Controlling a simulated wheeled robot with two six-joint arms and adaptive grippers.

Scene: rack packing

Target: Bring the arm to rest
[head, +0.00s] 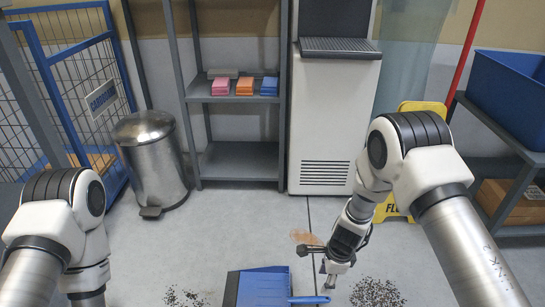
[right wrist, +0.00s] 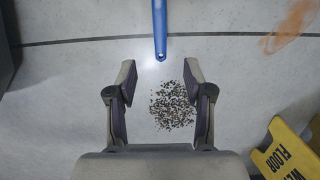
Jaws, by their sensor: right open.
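My right gripper (head: 328,282) hangs low over the floor at the lower middle of the head view. In the right wrist view its two fingers (right wrist: 160,76) are spread with nothing between them. A blue dustpan (head: 250,287) lies on the floor to its left. The dustpan's blue handle (head: 309,299) points right, close to the gripper in the picture. In the right wrist view the handle's end (right wrist: 160,45) shows just beyond the fingertips, not gripped. My left arm comes in at the lower left; its gripper is out of the picture.
Dark specks lie in one pile (head: 376,293) at right and another (head: 184,298) at left. A brownish stain (head: 305,237) marks the floor. A steel bin (head: 152,160), grey shelf (head: 240,162), white machine (head: 335,120) and yellow floor sign (head: 420,107) stand behind.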

